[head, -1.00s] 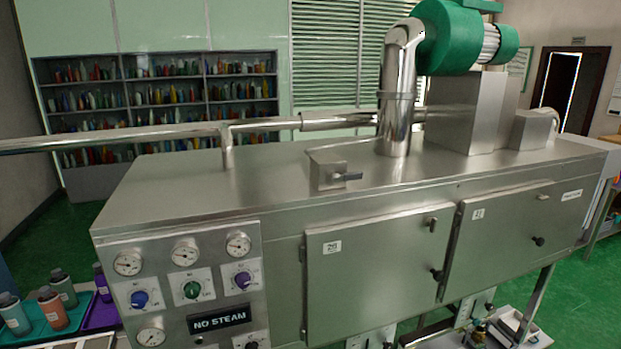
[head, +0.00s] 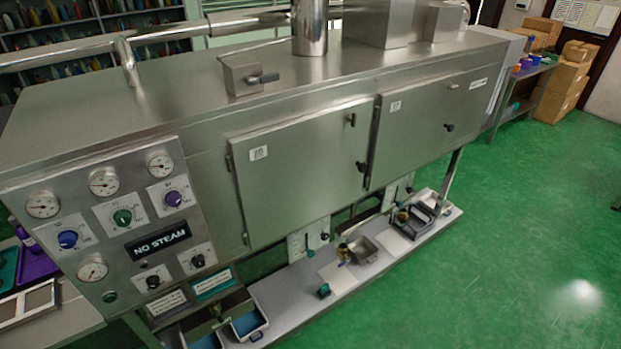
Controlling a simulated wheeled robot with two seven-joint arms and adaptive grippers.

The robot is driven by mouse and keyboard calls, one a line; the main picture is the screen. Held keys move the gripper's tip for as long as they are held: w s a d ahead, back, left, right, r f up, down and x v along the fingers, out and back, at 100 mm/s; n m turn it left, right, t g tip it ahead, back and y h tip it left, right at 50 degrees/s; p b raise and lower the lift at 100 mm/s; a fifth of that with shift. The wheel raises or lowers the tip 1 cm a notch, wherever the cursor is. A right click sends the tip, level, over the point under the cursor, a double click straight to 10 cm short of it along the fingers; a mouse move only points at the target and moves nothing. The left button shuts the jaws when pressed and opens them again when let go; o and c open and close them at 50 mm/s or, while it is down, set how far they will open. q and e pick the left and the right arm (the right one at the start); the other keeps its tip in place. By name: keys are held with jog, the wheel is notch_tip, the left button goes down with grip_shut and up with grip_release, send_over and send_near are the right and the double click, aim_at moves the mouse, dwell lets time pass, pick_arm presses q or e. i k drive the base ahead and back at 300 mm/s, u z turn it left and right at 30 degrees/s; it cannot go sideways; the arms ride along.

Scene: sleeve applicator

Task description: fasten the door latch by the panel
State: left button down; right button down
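The control panel (head: 120,235) with gauges, coloured knobs and a "NO STEAM" sign is on the left of the steel machine. The door beside the panel (head: 300,190) looks closed or nearly so; I cannot tell if it is fully seated. Near its right edge are a small upright metal piece (head: 351,120) and a black knob (head: 361,167). The farther door (head: 420,125) also looks closed. Its metal piece (head: 453,86) lies roughly level, with a black knob (head: 449,127) below. Neither of my grippers is in view.
A low shelf (head: 275,293) under the machine holds trays and small fittings. A box with a dark handle (head: 240,75) sits on the machine top. A side table with trays (head: 35,310) stands at the left. The green floor (head: 480,270) at right is clear.

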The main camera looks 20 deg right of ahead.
aim_at(351, 118)
jog(key=k, duration=0.65)
jog(key=u, duration=0.45)
jog(key=i, duration=1.2)
jog(key=z, duration=0.7)
jog(key=i, duration=0.3)
jog(key=z, duration=0.4)
